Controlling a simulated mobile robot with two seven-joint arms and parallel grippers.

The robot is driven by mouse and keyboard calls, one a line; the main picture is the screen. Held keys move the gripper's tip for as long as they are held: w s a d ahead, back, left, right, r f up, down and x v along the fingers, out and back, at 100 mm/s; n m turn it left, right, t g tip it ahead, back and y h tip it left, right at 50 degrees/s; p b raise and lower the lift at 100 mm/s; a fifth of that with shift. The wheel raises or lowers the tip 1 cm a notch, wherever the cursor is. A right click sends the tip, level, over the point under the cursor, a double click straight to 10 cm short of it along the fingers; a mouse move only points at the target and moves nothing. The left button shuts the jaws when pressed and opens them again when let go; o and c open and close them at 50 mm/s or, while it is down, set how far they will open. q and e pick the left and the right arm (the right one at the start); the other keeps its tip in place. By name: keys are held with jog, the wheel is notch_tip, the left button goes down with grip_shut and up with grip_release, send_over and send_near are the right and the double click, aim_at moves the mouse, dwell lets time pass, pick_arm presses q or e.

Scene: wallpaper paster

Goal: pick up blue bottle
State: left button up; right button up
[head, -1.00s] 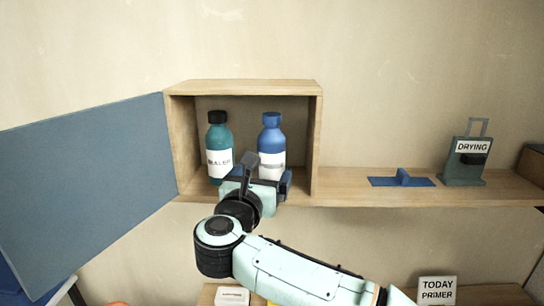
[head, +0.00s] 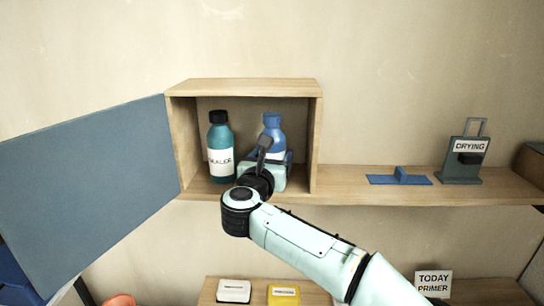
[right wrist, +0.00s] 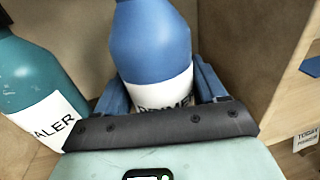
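The blue bottle (head: 272,133) stands upright in the open wooden cabinet, on the right side. Its white label reads in part "PRIME" in the right wrist view (right wrist: 150,50). My right gripper (head: 268,160) reaches into the cabinet in front of it and hides its lower part. In the right wrist view the blue fingers (right wrist: 160,90) are apart, one on each side of the bottle's label. A gap to the bottle is hard to make out. My left gripper is in neither view.
A teal bottle labelled SEALER (head: 220,150) stands close on the left in the cabinet (head: 310,140). The blue-grey cabinet door (head: 85,190) is swung open left. A shelf on the right holds a blue holder (head: 399,177) and a DRYING stand (head: 464,160).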

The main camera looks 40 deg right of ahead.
jog(key=c, duration=0.7)
jog(key=shift+r, duration=0.1)
jog(key=shift+r, duration=0.6)
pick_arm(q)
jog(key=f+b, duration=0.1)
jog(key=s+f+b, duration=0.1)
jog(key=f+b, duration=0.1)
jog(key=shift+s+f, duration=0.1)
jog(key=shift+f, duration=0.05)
pick_arm(e)
jog(key=v, duration=0.6)
jog(key=r+v, duration=0.1)
jog(key=v, duration=0.5)
jog(key=r+v, duration=0.1)
jog(key=v, duration=0.5)
jog(key=shift+w+r, duration=0.1)
